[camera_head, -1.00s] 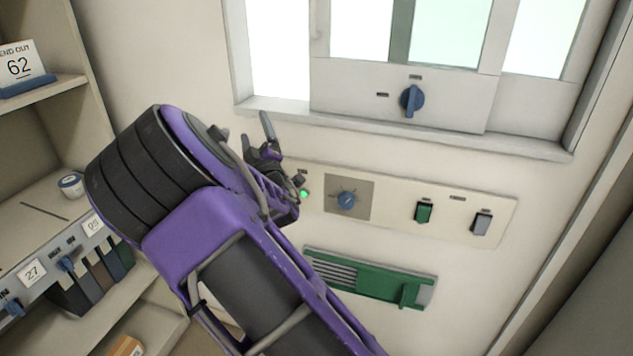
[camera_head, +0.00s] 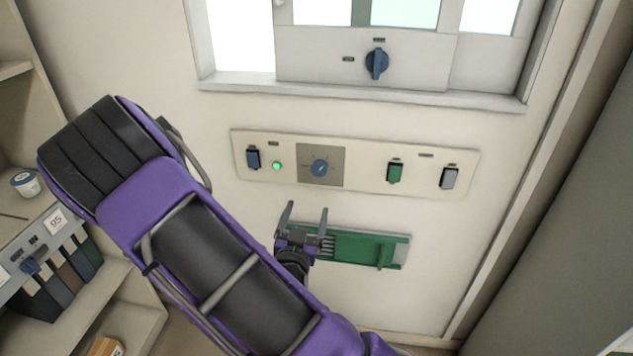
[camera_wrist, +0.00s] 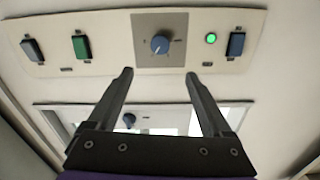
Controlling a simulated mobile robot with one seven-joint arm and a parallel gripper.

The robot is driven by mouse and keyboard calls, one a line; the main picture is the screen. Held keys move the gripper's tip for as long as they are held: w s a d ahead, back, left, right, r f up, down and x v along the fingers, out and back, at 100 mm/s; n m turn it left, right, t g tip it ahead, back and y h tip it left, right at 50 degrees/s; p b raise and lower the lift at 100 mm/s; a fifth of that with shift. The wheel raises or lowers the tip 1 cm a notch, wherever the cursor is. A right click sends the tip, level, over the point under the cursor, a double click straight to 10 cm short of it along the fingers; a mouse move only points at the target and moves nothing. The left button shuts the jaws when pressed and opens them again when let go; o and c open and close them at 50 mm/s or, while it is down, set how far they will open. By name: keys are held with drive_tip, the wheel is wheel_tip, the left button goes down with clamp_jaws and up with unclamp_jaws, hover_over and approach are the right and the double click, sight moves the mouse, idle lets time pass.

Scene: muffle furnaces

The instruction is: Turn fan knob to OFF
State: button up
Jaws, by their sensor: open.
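A round blue knob (camera_head: 320,168) sits on a grey square dial plate in the wall panel; its light pointer mark is tilted, and the dial labels are too small to read. It also shows in the wrist view (camera_wrist: 160,44), at the top centre, beyond and between the fingertips. A second blue knob (camera_head: 377,63) is on the window frame above. I cannot read which knob is labelled fan. My gripper (camera_head: 306,208) is open and empty, below the panel knob and apart from it. Both fingers show in the wrist view (camera_wrist: 158,76).
The cream panel (camera_head: 365,180) also carries a blue switch (camera_head: 253,158), a lit green lamp (camera_head: 277,166), a green switch (camera_head: 395,172) and a grey switch (camera_head: 449,178). A green slotted plate (camera_head: 360,248) is below. Shelving (camera_head: 15,70) stands left.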

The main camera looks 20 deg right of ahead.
sight(319, 170)
drive_tip(key=b+x, duration=0.4)
drive_tip(key=x, duration=1.1)
drive_tip(key=shift+d, duration=0.15)
clamp_jaws()
